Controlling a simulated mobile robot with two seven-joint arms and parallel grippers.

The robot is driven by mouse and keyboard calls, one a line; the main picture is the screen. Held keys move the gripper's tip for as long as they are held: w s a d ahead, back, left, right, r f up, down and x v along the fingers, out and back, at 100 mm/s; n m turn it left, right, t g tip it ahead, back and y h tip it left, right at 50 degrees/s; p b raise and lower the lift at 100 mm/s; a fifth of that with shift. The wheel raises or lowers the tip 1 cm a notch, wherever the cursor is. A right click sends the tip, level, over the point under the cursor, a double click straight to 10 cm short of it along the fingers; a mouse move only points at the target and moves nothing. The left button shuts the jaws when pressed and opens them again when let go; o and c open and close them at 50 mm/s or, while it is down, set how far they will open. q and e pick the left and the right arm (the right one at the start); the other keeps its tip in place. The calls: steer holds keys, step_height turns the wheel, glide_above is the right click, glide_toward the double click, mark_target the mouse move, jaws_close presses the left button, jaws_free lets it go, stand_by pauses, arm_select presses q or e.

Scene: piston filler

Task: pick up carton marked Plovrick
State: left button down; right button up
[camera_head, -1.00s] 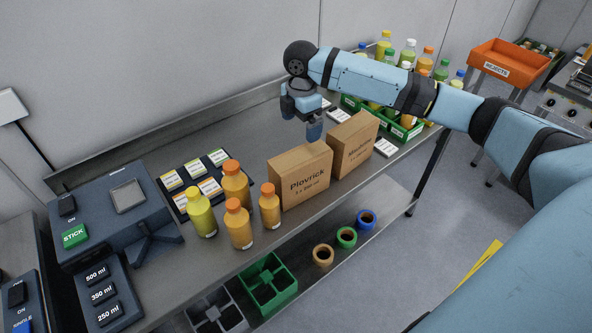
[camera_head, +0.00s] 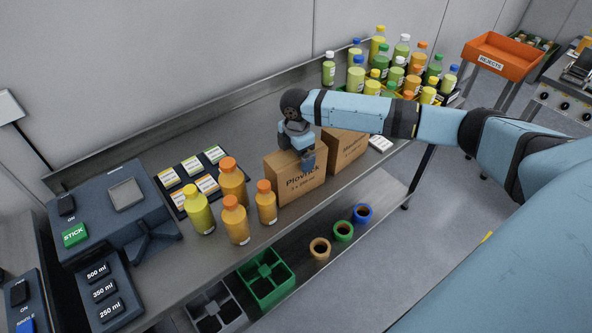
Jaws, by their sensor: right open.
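The carton marked Plovrick (camera_head: 287,190) is a brown box standing on the steel bench (camera_head: 225,262), right of the orange bottles. My right gripper (camera_head: 306,163) is open at the top of this carton, with one finger in front of its printed face, partly covering the label. The other finger is hard to make out, and I cannot tell whether the fingers touch the carton. A second brown carton (camera_head: 345,152) stands just behind and to the right, its upper part hidden by my right arm. My left gripper is not in view.
Several orange and yellow bottles (camera_head: 236,222) stand close left of the carton. A tray of labels (camera_head: 190,180) and a labelling machine (camera_head: 110,215) are farther left. Many filled bottles (camera_head: 376,68) crowd the bench's far end. Coloured rings (camera_head: 342,231) and a green crate (camera_head: 268,291) sit on the lower shelf.

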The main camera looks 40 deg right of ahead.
steer(key=c, duration=1.8)
steer(key=shift+r, duration=0.15)
